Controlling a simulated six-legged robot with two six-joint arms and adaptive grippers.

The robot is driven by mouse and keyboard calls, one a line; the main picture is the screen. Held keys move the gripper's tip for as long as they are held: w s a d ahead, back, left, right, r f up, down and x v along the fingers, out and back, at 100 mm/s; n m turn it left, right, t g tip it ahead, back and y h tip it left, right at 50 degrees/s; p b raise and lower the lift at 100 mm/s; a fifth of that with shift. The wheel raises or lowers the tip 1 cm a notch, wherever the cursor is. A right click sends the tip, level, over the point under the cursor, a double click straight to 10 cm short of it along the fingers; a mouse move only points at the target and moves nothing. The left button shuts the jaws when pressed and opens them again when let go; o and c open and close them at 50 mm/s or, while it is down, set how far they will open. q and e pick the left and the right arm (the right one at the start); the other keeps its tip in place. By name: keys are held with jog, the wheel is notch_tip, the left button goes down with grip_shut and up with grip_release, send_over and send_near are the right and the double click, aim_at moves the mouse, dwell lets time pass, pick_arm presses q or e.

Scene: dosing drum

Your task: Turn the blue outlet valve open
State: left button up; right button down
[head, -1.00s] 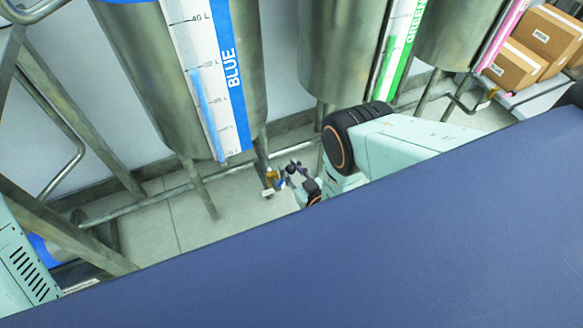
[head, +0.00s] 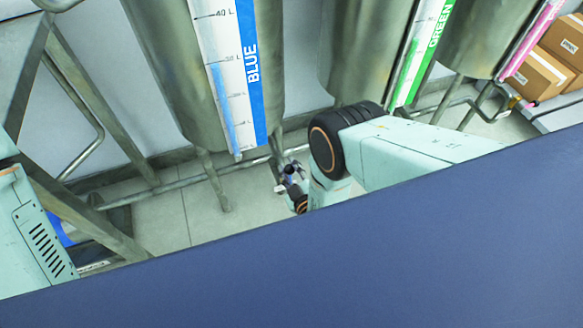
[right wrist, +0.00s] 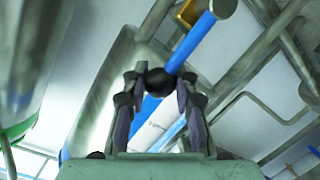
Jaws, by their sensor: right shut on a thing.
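The blue tank (head: 178,75) has a level scale and the word BLUE on its front. In the right wrist view, the blue valve lever (right wrist: 190,42) slants from the upper right down to a black ball knob (right wrist: 157,81). A brass valve part (right wrist: 186,13) shows beside its upper end. My right gripper (right wrist: 160,82) is shut on the black knob, one finger on each side. In the head view my right gripper (head: 291,169) is small, below the blue tank, and mostly hides the valve. My left arm shows at the left edge, but its gripper is out of view.
The green-labelled tank (head: 362,60) stands to the right, behind my right arm. Metal pipes (head: 180,184) and tank legs surround the valve. Boxes (head: 535,75) sit on a shelf at the far right. Bare floor (head: 205,215) lies left of the gripper.

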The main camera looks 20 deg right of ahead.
jog(key=shift+s+f, duration=0.2)
jog(key=c, duration=1.3)
grip_release()
jog(key=shift+c, duration=0.2)
jog(key=o, duration=0.3)
jog(key=shift+w+r, duration=0.1)
jog(key=shift+w, duration=0.05)
jog(key=s, duration=0.2)
jog(key=s+r, duration=0.1)
jog(key=s, duration=0.4)
jog(key=shift+s+d+r, duration=0.1)
jog(key=shift+s+r, duration=0.1)
jog(key=shift+r, duration=0.05)
